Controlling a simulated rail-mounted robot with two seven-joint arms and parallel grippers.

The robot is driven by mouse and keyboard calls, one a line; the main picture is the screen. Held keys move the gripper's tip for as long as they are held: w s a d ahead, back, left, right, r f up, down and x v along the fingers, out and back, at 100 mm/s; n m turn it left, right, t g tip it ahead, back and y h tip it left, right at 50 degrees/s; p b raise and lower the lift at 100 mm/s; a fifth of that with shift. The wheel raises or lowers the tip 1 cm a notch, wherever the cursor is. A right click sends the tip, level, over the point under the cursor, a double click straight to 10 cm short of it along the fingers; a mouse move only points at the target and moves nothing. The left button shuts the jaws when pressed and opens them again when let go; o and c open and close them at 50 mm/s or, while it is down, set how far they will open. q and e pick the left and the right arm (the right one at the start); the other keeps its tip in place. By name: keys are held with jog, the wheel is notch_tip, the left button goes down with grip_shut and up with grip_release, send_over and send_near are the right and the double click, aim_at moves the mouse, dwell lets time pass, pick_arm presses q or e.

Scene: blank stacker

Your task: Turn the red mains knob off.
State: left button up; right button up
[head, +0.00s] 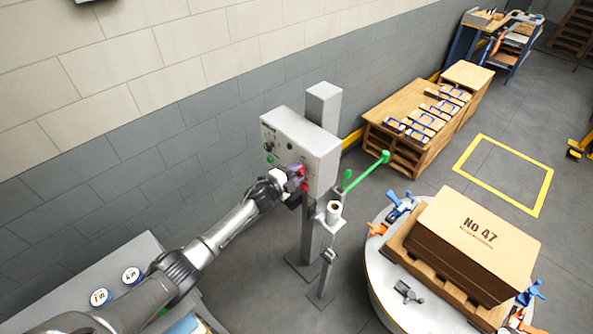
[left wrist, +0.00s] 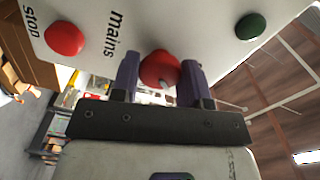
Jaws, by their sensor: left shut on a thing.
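The red mains knob (left wrist: 160,68) is on the white face of a control box (head: 312,145), beside the printed word "mains" in the left wrist view. A small grey mark shows on its lower edge. My left gripper (head: 297,180) is at the box face. Its two purple fingers stand on either side of the knob, shut on it. In the head view the fingers partly hide the knob. A red stop button (left wrist: 65,38) and a green button (left wrist: 250,27) flank the knob in the left wrist view. My right gripper is not in view.
The box stands on a grey post with green-tipped levers (head: 385,157) beside it. A round table (head: 378,285) carries a brown stack marked "No 47" (head: 480,232) at the right. Wooden benches (head: 378,138) line the wall. Grey floor lies between.

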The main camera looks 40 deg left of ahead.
pick_arm(q)
jog(key=n+p, duration=0.1)
jog(key=n, duration=0.7)
jog(key=shift+p, duration=0.3)
dwell(0.3)
jog(key=o, duration=0.9)
jog(key=shift+s, duration=0.1)
jog(key=shift+s+a+b, duration=0.1)
jog(key=shift+s+a, duration=0.2)
jog(key=shift+s, duration=1.95)
jog(key=shift+s+a+b, duration=0.1)
jog(key=shift+s+a, duration=0.2)
jog(key=shift+s, duration=2)
jog(key=shift+s+a+b, duration=0.1)
jog(key=shift+s+a, duration=0.2)
jog(key=shift+s, duration=1.95)
